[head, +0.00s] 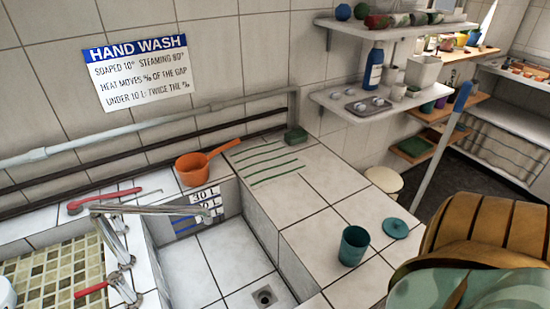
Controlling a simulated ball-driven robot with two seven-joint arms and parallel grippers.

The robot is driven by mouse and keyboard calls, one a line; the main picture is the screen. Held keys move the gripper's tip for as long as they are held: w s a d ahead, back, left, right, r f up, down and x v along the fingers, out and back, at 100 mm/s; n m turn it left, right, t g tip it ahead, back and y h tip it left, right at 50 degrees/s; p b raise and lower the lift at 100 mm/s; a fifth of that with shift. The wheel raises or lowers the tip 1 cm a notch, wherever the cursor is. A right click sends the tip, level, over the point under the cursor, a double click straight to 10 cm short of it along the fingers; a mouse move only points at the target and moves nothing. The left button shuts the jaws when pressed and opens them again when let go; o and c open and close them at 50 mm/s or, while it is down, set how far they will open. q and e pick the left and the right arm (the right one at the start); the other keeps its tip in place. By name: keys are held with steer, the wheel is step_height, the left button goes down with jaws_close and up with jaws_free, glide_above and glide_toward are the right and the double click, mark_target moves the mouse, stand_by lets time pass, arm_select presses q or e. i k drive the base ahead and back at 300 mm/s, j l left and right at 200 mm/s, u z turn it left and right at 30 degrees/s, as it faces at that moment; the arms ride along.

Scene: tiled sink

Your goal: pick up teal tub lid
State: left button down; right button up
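The teal tub lid (395,228) is a flat round disc with a small knob on top. It lies on the white tiled counter near its right edge. A teal tub (354,246) stands upright and open to the left of the lid, apart from it. Neither of my grippers shows in the head view.
The sink basin (226,268) with a drain is left of the counter. A blue-tipped pole (440,148) leans right of the lid, near a brown slatted object (490,232). Shelves (390,98) hang above.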

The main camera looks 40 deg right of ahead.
mark_target(394, 228)
steer(key=z, duration=0.4)
steer(key=k+z, duration=0.1)
steer(key=z, duration=0.3)
steer(key=k+z, duration=0.1)
steer(key=z, duration=0.7)
steer(key=k+z, duration=0.15)
steer(key=z, duration=0.25)
